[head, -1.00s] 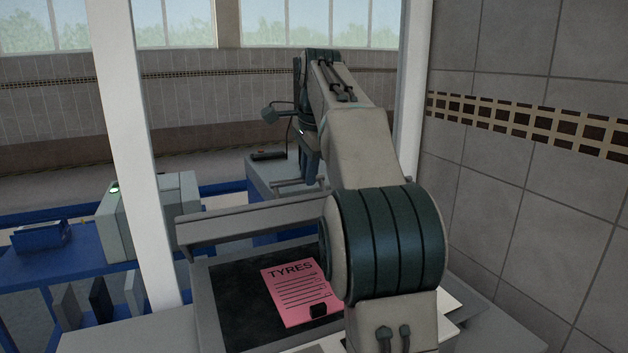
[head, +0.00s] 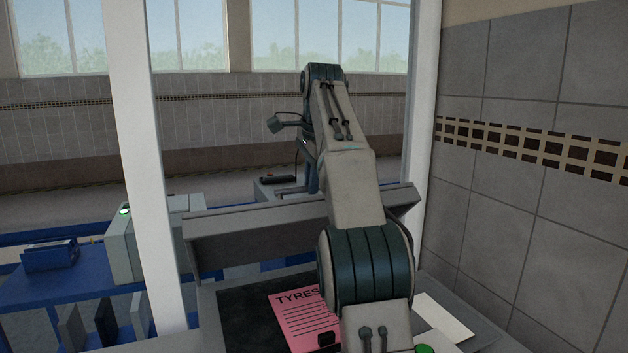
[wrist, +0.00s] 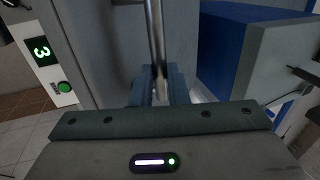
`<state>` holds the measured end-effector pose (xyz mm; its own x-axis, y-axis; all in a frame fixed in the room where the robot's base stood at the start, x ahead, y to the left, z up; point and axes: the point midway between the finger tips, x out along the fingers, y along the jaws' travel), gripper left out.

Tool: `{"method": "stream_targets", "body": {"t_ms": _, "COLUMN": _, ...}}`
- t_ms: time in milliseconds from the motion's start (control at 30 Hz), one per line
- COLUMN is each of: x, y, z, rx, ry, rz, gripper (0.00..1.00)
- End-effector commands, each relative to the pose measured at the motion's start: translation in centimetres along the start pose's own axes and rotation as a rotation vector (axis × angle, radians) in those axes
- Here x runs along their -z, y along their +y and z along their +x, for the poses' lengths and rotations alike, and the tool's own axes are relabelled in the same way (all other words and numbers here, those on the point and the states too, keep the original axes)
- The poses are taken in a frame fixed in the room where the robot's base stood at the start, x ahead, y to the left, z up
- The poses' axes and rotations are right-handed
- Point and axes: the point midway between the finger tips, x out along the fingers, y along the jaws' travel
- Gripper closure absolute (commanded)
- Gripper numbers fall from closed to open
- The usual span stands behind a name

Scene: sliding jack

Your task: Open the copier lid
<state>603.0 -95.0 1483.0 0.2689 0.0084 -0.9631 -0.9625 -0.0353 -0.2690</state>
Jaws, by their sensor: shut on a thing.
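The copier lid (head: 245,237) stands raised behind the copier glass in the head view, its grey panel facing me and running behind my arm. A pink sheet headed TYRES (head: 303,318) lies on the dark copier glass (head: 245,310). My gripper (wrist: 161,92) is shut around a round metal bar (wrist: 156,40) in the wrist view, which looks like the lid's handle.
A white post (head: 152,170) stands left of the copier. A tiled wall (head: 535,150) closes off the right side. A blue bench (head: 85,280) with a grey machine (head: 122,245) is at the left. A white sheet (head: 443,317) lies right of my arm.

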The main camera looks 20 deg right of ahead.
Motion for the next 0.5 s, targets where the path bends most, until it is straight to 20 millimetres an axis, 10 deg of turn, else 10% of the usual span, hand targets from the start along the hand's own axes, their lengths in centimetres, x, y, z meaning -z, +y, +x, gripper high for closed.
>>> {"method": "stream_targets", "body": {"t_ms": 267, "x": -0.05, "y": -0.18, "z": 1.02, "rx": -0.012, "ry": -0.005, "rz": -0.002, "gripper": 1.00}}
{"method": "stream_targets", "body": {"t_ms": 367, "x": -0.05, "y": -0.18, "z": 0.99, "rx": -0.011, "ry": -0.005, "rz": -0.002, "gripper": 0.67}}
{"method": "stream_targets", "body": {"t_ms": 500, "x": 0.00, "y": -0.13, "z": 0.72, "rx": -0.009, "ry": -0.003, "rz": 0.000, "gripper": 0.64}}
